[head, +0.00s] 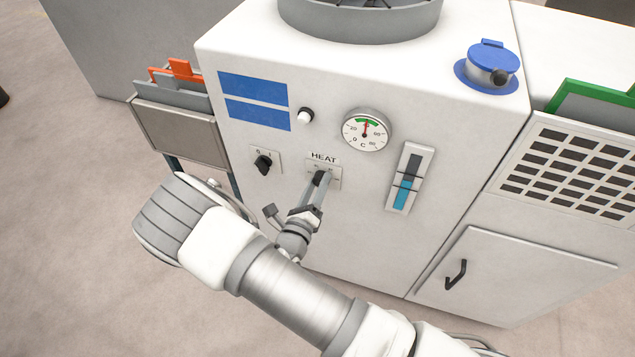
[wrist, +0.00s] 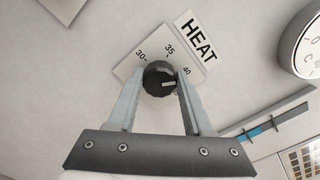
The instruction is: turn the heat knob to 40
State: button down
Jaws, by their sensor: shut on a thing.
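The heat knob (wrist: 158,76) is a dark round knob on a pale plate under the HEAT label (wrist: 198,38). My gripper (wrist: 160,80) has one finger on each side of the knob and is shut on it. The plate (wrist: 128,66) shows 30, 35 and 40; one lower mark is mostly hidden by the right finger. The knob's white pointer line points right in the wrist view, close to the right finger and near the 40 side; its exact reading is hard to tell. In the head view my gripper (head: 320,180) covers much of the knob.
A black switch (head: 264,163) is left of the knob. A round gauge (head: 366,129), its needle near the green band, is above right. A blue level indicator (head: 409,178) is to the right. A holder (head: 180,130) with folders stands at the machine's left side.

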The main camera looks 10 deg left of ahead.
jog(key=shift+f, duration=0.1)
dwell(0.3)
jog(key=shift+c, duration=1.5)
grip_release()
jog(key=shift+s, duration=0.1)
jog(key=s+a+p, duration=0.1)
jog(key=s, duration=1.6)
jog(key=shift+a, duration=0.15)
jog(key=shift+s, duration=0.1)
